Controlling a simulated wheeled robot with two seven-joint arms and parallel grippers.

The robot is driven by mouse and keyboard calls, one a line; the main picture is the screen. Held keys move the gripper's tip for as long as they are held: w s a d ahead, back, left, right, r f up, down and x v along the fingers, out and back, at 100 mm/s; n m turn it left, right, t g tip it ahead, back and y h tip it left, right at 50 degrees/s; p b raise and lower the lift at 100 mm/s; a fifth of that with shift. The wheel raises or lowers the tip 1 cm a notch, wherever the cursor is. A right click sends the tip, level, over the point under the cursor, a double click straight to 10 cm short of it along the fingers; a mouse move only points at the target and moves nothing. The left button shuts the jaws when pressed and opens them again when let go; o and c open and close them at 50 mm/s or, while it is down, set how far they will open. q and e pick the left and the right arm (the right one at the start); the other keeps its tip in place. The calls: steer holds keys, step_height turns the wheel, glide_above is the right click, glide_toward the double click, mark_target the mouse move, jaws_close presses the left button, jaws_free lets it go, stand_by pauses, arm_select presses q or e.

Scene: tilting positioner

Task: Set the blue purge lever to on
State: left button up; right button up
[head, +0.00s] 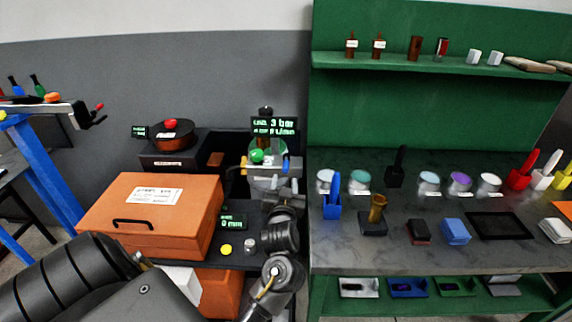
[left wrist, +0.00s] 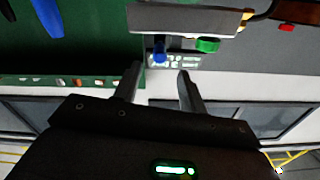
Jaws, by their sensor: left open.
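The small blue purge lever (head: 285,164) is on the fixture at the back of the dark bench, right of a round green knob (head: 257,156). In the left wrist view the blue lever (left wrist: 159,50) shows just beyond the fingertips, roughly in line with the gap, with the green knob (left wrist: 207,45) to its right. My left gripper (left wrist: 159,71) is open, with nothing between its fingers. In the head view my left gripper (head: 273,180) is close in front of the fixture, partly merged with it. Whether it touches the lever I cannot tell. My right gripper is not in view.
A display (head: 275,126) reading 3 bar stands above the fixture. An orange case (head: 150,215) lies left of my arm, with a dark pot (head: 172,135) behind it. A yellow button (head: 226,249) is on the bench front. A green workbench (head: 340,258) with several items stands right.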

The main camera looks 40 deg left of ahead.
mark_target(286, 162)
arm_select(q)
steer(key=p+x, duration=0.2)
steer(key=x, duration=0.6)
steer(key=shift+w+a, duration=0.25)
steer(key=shift+w, duration=0.05)
steer(key=shift+w+a, duration=0.35)
steer(key=shift+w, duration=0.1)
jaws_close()
